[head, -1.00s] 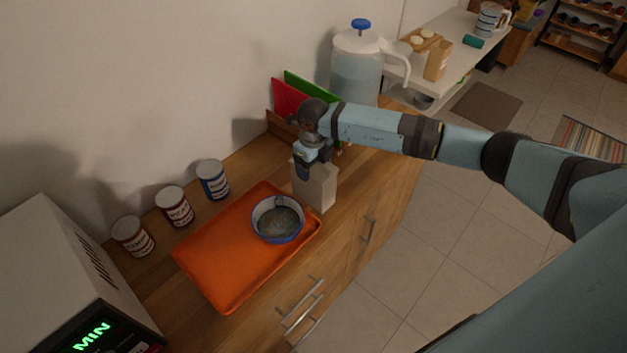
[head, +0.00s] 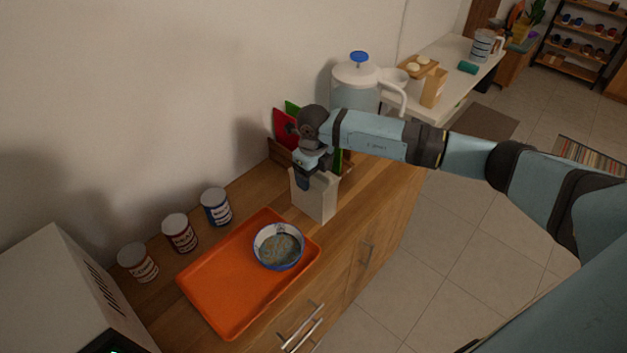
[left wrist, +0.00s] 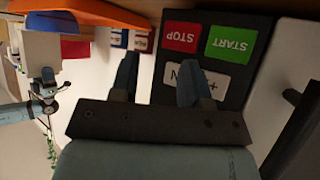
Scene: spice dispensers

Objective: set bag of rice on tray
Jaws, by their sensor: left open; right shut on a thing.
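The bag of rice (head: 317,199) is a pale, upright, box-shaped packet just beyond the right end of the orange tray (head: 207,288). My right gripper (head: 305,182) is shut on its top edge. Whether its base touches the counter is hard to tell. The tray lies on the wooden counter and also shows at the top of the left wrist view (left wrist: 88,10). A blue-rimmed bowl (head: 279,249) with greyish contents sits at its right end. My left gripper (left wrist: 158,82) is open and empty in front of a panel with START and STOP buttons.
Several cans, including a blue-labelled one (head: 216,207), stand along the wall behind the tray. A white appliance (head: 55,290) is at the left. Red and green boards and a large pitcher (head: 356,88) stand beyond the bag. The tray's left part is bare.

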